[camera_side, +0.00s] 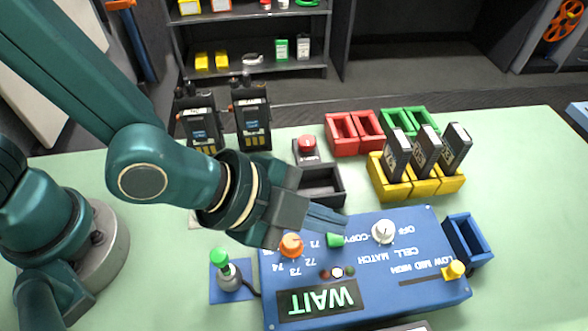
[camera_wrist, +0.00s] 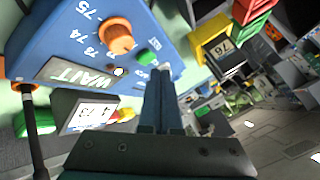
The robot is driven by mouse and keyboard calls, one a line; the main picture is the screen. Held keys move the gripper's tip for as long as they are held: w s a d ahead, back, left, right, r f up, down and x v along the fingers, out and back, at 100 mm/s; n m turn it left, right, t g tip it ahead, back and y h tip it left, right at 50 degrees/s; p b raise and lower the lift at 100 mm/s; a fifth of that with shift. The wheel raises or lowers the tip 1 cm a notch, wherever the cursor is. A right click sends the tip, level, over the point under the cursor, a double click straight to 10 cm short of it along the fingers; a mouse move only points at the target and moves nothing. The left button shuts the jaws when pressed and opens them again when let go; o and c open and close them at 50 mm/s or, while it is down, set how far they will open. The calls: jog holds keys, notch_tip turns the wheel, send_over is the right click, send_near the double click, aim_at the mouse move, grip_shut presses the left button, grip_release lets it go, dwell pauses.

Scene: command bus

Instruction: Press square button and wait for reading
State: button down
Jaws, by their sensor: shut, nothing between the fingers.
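The blue control panel (camera_side: 380,283) lies on the green table, its lettering upside down in the side view. In the wrist view my gripper (camera_wrist: 160,70) points at the panel edge next to the green button. I cannot tell whether they touch. The display (camera_side: 322,297) reads "WAIT" in green letters; it shows in the wrist view too (camera_wrist: 75,73).
The panel carries an orange knob (camera_side: 291,245), a white knob (camera_side: 383,232) and a yellow slider (camera_side: 454,269). A green-topped joystick (camera_side: 228,273) stands left of it. A blue bin (camera_side: 482,257) is at right. Yellow bins (camera_side: 388,189) holding dark modules stand behind.

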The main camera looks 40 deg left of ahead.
aim_at(324, 242)
notch_tip(324, 242, up, 5)
jog(key=shift+r, duration=0.1)
dwell(0.6)
dwell(0.5)
